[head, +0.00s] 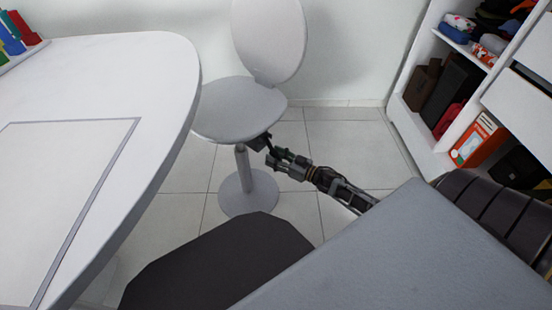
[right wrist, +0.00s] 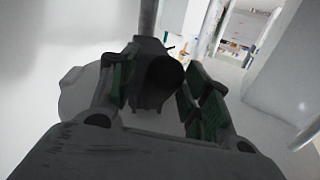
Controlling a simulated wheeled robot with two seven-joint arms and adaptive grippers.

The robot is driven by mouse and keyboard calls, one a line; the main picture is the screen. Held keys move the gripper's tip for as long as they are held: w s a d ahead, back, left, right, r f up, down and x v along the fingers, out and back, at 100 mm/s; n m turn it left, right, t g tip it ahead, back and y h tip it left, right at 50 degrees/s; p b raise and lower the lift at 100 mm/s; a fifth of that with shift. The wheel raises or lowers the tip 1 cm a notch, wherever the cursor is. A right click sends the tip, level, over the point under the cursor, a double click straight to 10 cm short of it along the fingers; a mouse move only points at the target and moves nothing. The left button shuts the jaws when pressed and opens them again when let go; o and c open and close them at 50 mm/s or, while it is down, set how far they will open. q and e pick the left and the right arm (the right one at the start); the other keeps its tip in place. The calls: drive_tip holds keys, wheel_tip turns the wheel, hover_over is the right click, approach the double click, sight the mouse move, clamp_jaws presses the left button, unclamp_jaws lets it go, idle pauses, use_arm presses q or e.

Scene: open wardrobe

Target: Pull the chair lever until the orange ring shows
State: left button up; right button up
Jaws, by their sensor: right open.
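The chair (head: 236,108) is light grey, with a round seat, an oval backrest and a single column on a round base. Its dark lever (head: 259,142) sticks out under the seat's right side. My right gripper (head: 273,154) is at the lever's outer end. In the right wrist view its green-padded fingers (right wrist: 160,88) are open, one on each side of the lever's dark round end (right wrist: 163,76). I cannot tell whether either finger touches it. I see no orange ring on the lever. My left gripper is out of view.
A white table (head: 165,85) with a rounded edge stands left of the chair. A white open wardrobe (head: 405,122) with clothes, bags and boxes is at the right. Tiled floor (head: 345,140) lies clear between chair and wardrobe. A wall is close behind the chair.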

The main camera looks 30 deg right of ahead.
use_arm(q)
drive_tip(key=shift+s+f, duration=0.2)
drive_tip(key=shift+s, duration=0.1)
use_arm(e)
drive_tip(key=shift+c, duration=0.2)
drive_tip(key=c, duration=0.7)
clamp_jaws()
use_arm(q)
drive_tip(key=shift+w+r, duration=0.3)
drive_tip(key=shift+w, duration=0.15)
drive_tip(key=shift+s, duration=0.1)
